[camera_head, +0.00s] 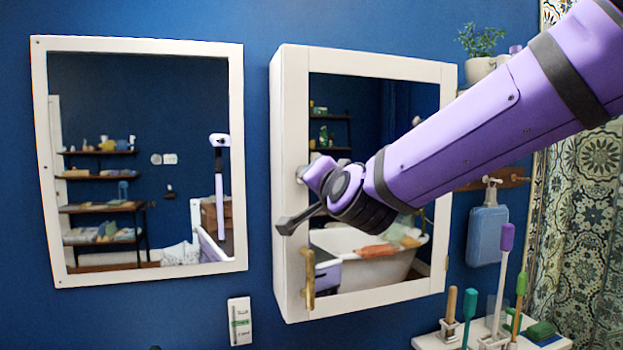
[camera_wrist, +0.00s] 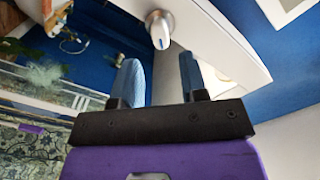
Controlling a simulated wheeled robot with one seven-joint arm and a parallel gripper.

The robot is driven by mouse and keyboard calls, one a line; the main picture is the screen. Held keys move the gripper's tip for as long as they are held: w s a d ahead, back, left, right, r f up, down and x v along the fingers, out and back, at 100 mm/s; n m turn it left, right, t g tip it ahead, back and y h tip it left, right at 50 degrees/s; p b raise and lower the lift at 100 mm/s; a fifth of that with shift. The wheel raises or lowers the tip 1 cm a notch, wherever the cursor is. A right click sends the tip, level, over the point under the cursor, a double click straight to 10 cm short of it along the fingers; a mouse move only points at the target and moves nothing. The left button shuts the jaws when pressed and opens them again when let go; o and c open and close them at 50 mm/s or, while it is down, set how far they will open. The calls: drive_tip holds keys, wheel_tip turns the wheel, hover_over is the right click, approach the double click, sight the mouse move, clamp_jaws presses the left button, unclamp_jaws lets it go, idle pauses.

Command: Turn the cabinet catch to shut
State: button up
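The white cabinet (camera_head: 288,110) hangs on the blue wall, with a mirror in its front. The catch (camera_wrist: 160,27) shows in the wrist view as a pale round knob with a blue mark, on the white door frame (camera_wrist: 225,40). My gripper (camera_wrist: 160,70) is open there, its two blue-grey fingers apart and empty. The catch lies beyond the fingertips, in line with the gap between them and apparently not touching. In the head view my gripper (camera_head: 304,174) is at the door's left edge, and my wrist largely hides the catch there.
A brass handle (camera_head: 310,278) is low on the door's left side. A small white card (camera_head: 239,321) with a green band is on the wall below. A framed mirror (camera_head: 40,160) hangs left. A shelf (camera_head: 430,342) with brushes stands lower right.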

drive_tip(key=x, duration=0.5)
drive_tip(key=shift+w, duration=0.3)
idle(0.4)
drive_tip(key=shift+c, duration=0.5)
